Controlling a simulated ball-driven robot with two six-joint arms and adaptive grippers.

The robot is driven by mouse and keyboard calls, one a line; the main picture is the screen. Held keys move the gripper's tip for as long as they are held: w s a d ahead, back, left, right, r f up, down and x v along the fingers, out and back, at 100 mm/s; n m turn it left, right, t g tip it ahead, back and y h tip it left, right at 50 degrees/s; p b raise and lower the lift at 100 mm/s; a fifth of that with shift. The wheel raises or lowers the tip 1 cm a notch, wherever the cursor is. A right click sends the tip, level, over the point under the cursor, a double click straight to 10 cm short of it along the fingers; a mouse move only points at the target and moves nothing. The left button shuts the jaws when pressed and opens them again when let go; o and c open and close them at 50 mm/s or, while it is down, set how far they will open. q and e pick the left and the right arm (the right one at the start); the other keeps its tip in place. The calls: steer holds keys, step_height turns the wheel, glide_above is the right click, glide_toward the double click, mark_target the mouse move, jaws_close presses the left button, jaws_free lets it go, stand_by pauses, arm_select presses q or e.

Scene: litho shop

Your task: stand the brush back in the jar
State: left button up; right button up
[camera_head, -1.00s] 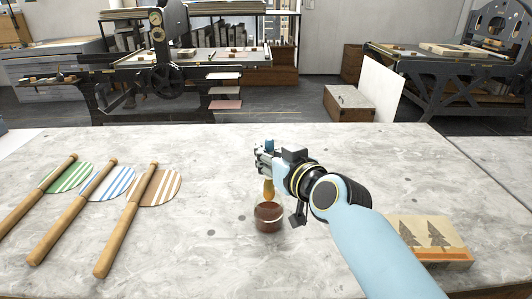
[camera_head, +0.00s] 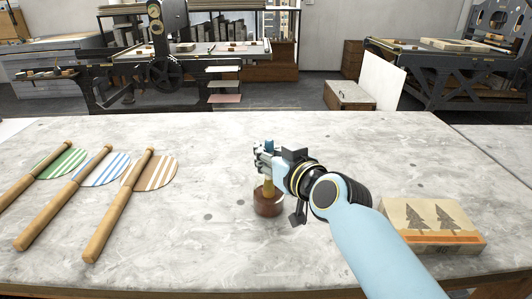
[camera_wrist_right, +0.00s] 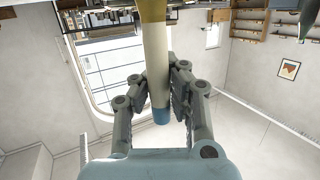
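My right gripper (camera_head: 264,160) is above the glass jar (camera_head: 268,208), which holds brown-red stuff and stands on the stone-topped table. The gripper is shut on the brush (camera_head: 268,187), whose ochre lower part points down within the jar's outline. In the right wrist view the brush's pale handle (camera_wrist_right: 156,70) with a blue end runs between the two finger pads of the right gripper (camera_wrist_right: 157,90). The brush looks roughly upright. I cannot tell whether its tip touches the jar's bottom. My left gripper is not in view.
Several wooden-handled paddles with striped round heads, green (camera_head: 62,160), blue (camera_head: 105,169) and brown (camera_head: 150,173), lie at the left. A printed tree block (camera_head: 432,225) lies at the right, near my arm. The table's middle is clear. Presses stand behind.

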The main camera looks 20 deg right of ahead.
steer(key=o, duration=0.5)
step_height(320, 180, up, 10)
stand_by(0.4)
steer(key=shift+f, duration=0.1)
stand_by(0.5)
